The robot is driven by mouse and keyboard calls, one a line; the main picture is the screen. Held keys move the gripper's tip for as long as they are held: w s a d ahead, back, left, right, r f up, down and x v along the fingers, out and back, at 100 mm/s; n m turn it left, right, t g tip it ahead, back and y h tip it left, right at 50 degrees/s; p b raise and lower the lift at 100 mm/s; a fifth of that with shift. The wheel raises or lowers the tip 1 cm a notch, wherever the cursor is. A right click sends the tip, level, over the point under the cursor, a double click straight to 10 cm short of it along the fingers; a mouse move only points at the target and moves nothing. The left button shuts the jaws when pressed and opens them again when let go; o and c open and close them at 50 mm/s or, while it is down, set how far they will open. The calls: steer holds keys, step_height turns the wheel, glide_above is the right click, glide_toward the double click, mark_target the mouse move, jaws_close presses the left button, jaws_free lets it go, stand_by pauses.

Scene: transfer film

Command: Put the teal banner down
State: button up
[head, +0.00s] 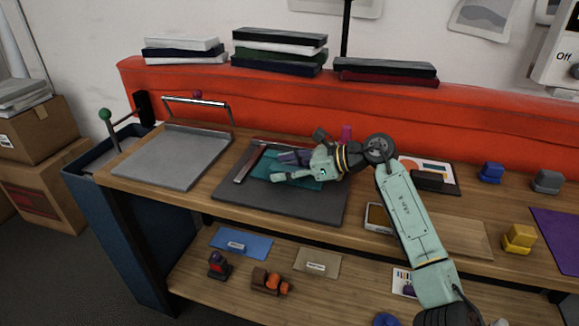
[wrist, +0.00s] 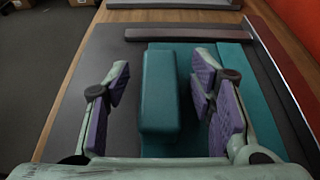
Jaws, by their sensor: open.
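The teal banner (wrist: 256,112) lies flat on a dark grey mat (head: 250,203) on the bench top; in the head view it (head: 258,170) shows partly under my gripper. A raised teal block (wrist: 160,92) stands on the sheet; I cannot tell whether it is fixed to it. My gripper (head: 287,167) is open, low over the banner. In the wrist view its purple-padded fingers (wrist: 160,75) stand either side of the block, with a gap on each side. The near part of the banner is hidden by my gripper.
A grey-brown bar (head: 247,164) lies along the banner's left end, and a dark red strip (wrist: 280,65) runs along the mat's back edge. A grey plate with a raised handle (head: 175,158) stands left of the mat. Blue (head: 490,172) and yellow blocks (head: 518,238) sit at right.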

steer(key=shift+c, duration=0.6)
steer(key=c, duration=1.1)
jaws_close()
steer(key=shift+r, duration=0.15)
